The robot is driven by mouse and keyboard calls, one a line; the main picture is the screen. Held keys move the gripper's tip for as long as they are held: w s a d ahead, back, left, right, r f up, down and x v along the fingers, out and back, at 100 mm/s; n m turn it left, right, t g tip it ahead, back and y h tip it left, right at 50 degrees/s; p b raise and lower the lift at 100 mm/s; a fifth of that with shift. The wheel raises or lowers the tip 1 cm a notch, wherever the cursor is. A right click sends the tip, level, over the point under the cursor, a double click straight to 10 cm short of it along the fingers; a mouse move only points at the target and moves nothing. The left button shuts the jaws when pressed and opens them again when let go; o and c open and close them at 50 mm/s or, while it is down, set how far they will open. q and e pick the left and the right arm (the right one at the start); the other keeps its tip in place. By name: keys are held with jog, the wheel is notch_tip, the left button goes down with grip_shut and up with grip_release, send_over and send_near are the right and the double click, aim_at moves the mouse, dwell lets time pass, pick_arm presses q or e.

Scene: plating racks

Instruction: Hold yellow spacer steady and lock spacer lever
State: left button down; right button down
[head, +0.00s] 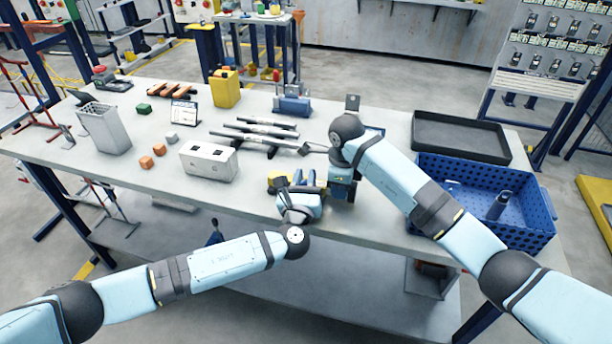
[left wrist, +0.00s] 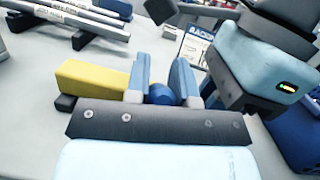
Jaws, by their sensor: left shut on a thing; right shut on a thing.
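The yellow spacer (head: 273,185) lies near the table's front edge; in the left wrist view its yellow block (left wrist: 92,78) is left of my fingers. My left gripper (head: 295,181) is shut at the spacer's right end. In the left wrist view (left wrist: 161,82), its blue fingers stand on either side of a rounded blue part (left wrist: 160,94). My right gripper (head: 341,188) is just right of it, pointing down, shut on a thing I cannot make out. Its fingertips are hard to see. The spacer lever cannot be told apart with certainty.
A blue perforated crate (head: 535,228) and a black tray (head: 462,155) are at the right. A white box with holes (head: 208,163) stands left of the grippers. Dark and grey bars (head: 258,133) lie behind. A yellow container (head: 226,90) stands farther back.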

pick_arm(q)
jog(key=shift+s+t, duration=0.1)
jog(key=shift+t, duration=0.2)
jog(key=c, duration=1)
grip_release()
jog(key=shift+s+f, duration=0.1)
jog(key=v, duration=1.1)
jog(key=shift+s+a+f, duration=0.1)
jog(key=shift+s+a, duration=0.05)
jog(key=shift+s, duration=0.25)
